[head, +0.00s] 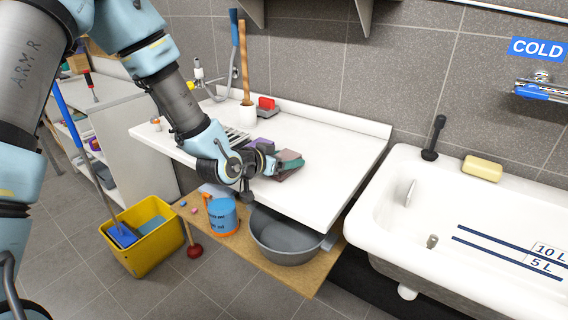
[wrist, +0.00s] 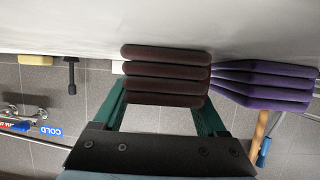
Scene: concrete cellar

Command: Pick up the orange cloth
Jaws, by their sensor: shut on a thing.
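A folded, dull reddish-brown cloth (head: 289,172) is at my gripper (head: 283,164) over the white counter in the head view. In the wrist view the same cloth (wrist: 166,75) looks dark brown, in stacked folds between the two green fingers of my gripper (wrist: 165,95). The gripper is shut on it. I cannot tell whether the cloth touches the counter. No clearly orange cloth shows; this brown one is the nearest in colour. A folded purple cloth (wrist: 262,84) lies right beside it in the wrist view, and partly shows behind my gripper (head: 265,142) in the head view.
The white counter (head: 330,155) is clear to the right. A red-and-black brush (head: 266,104) and a white holder (head: 247,114) stand behind. A white sink (head: 400,225) is right, a yellow bucket (head: 150,250) left.

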